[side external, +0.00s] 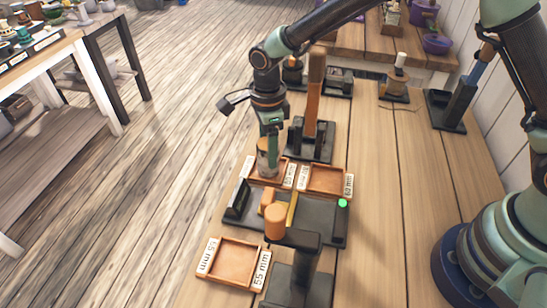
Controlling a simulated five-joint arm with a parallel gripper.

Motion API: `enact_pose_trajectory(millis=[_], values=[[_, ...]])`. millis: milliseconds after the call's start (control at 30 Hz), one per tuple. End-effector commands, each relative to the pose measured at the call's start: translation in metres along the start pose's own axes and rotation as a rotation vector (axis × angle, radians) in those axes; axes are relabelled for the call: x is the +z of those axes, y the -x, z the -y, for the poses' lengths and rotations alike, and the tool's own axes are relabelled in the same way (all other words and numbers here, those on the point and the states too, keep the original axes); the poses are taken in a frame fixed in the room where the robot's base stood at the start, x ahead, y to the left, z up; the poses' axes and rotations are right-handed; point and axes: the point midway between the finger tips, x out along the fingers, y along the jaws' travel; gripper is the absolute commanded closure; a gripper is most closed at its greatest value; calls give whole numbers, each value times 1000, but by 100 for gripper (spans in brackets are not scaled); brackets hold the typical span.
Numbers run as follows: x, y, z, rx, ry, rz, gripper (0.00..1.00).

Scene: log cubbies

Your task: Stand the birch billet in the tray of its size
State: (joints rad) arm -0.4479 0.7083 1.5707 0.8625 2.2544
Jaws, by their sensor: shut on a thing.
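My gripper (270,143) points straight down and is shut on the birch billet (266,162), a short upright cylinder with a grey-brown side. The billet is over the far-left orange tray (254,178), its lower end within the tray's outline. I cannot tell whether it touches the tray floor. A second orange tray (328,179) lies just right of it, with a label that seems to read 60 mm. A third, empty orange tray (237,254) lies at the front, labelled 55 mm. The far-left tray's labels are too small to read surely.
A black fixture (317,217) with an orange cylinder (275,220) and a green light (342,203) stands between the trays. A tall brown-handled tool (315,92) rises in a black stand behind the billet. The table's right part is mostly clear.

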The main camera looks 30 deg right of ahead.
Motion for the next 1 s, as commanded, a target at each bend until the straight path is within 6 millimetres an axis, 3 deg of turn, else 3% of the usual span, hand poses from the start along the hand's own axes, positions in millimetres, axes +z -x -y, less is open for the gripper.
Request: enact_pose_trajectory(millis=[367, 400, 467, 833, 1000], values=[[0, -4, 0, 0, 0, 0, 100], [0, -4, 0, 0, 0, 0, 31], [0, -4, 0, 0, 0, 0, 9], [0, -1, 0, -1, 0, 1, 9], [1, 20, 1, -4, 0, 3, 9]])
